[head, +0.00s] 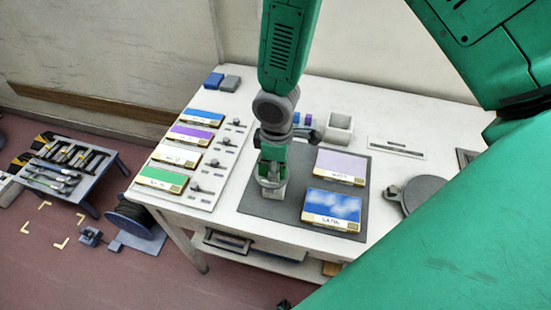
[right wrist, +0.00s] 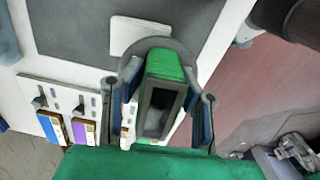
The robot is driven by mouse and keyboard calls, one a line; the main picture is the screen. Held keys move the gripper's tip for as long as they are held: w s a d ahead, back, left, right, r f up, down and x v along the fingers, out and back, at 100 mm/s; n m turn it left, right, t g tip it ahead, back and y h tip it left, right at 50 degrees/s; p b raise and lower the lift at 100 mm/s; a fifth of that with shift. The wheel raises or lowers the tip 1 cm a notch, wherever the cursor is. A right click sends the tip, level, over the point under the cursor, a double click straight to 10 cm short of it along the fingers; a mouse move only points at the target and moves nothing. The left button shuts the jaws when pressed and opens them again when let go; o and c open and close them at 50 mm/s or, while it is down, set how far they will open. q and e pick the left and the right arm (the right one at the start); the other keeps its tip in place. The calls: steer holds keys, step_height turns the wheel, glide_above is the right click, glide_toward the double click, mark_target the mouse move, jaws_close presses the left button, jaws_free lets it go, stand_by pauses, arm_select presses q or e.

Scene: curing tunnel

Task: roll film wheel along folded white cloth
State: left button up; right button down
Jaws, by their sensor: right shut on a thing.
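My right gripper (head: 272,178) comes down from the top over the grey mat on the table. In the right wrist view my right gripper (right wrist: 162,105) has its fingers on both sides of a green piece with a dark frame, and a grey rounded rim shows behind it. This appears to be the film wheel (right wrist: 160,42), partly hidden by the green piece. A pale flat pad, apparently the folded white cloth (right wrist: 128,35), lies on the mat close to the rim; whether they touch I cannot tell. My left gripper is not in view.
The grey mat (head: 255,203) also holds a lilac panel (head: 340,166) and a blue panel (head: 331,208). A rack (head: 207,192) of coloured panels is at left, a white square holder (head: 339,127) behind, a grey disc (head: 424,197) at right. A low tool stand (head: 107,165) is on the floor.

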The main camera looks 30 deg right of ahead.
steer(key=shift+f, duration=0.55)
stand_by(1.4)
